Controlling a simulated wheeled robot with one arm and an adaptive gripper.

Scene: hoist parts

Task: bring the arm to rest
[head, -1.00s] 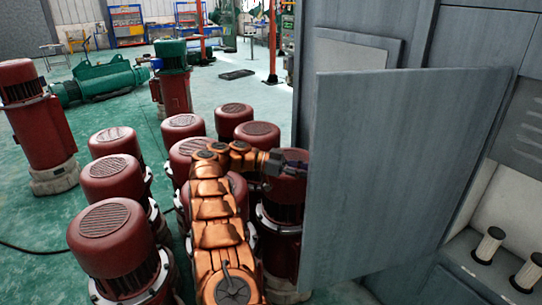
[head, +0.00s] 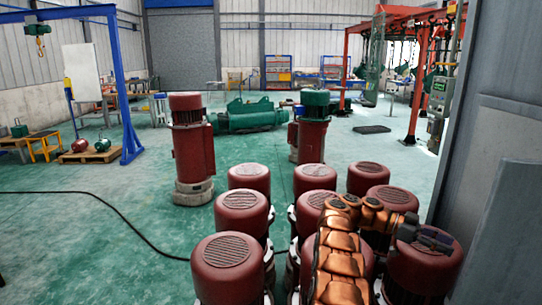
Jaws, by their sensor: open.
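My orange arm (head: 341,262) reaches forward from the bottom of the head view, over the group of red motors. It bends to the right at its far end. My gripper (head: 436,240) is dark and sits at the end of the arm, in front of a red motor (head: 425,268) at the right. It is open, with nothing seen between its fingers. The fingertips are small and dark in this view. I cannot tell how far the gripper is from the motor.
Several red motors (head: 228,262) stand close together around my arm. A grey cabinet (head: 490,150) rises at the right edge. A taller red motor (head: 192,150) and a green hoist (head: 250,117) stand beyond. A black cable (head: 110,212) crosses the open green floor at the left.

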